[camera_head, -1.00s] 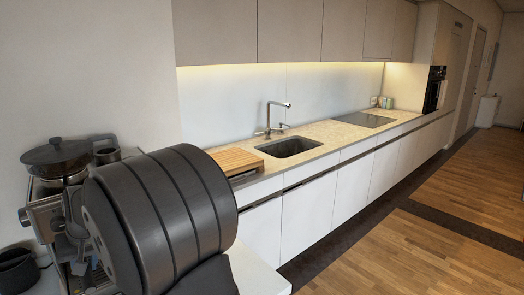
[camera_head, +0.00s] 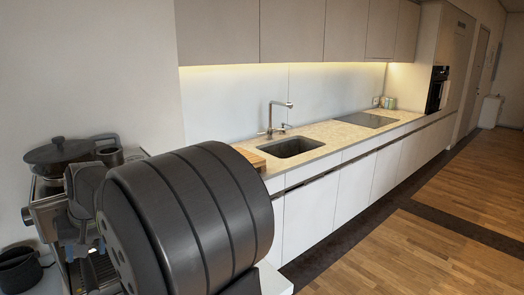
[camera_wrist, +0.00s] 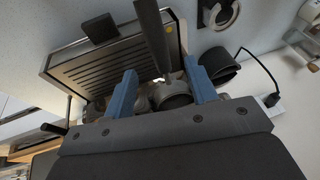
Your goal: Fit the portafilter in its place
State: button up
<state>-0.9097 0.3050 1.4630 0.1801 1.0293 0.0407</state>
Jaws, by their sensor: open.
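My gripper (camera_wrist: 160,68) shows two blue fingers in the wrist view, spread apart. A dark bar (camera_wrist: 152,35), which looks like the portafilter's handle, runs from the top edge down between the fingers. I see a gap on each side of it. A round metal part (camera_wrist: 170,95) lies behind the fingers at its lower end; I cannot tell whether it is the portafilter's basket or the machine's group head. The espresso machine (camera_head: 44,212) stands at the left in the head view, partly hidden by my arm. Its slotted drip tray (camera_wrist: 110,65) shows in the wrist view.
A black container (camera_head: 18,270) stands at the lower left. A wooden board (camera_head: 250,158) lies left of the sink (camera_head: 290,147). Open floor is at the right.

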aim_at(87, 265)
jog(key=v, duration=1.2)
jog(key=shift+f, duration=0.1)
jog(key=x, duration=1.7)
jog(key=shift+a+f, duration=0.1)
jog(key=shift+f, duration=0.1)
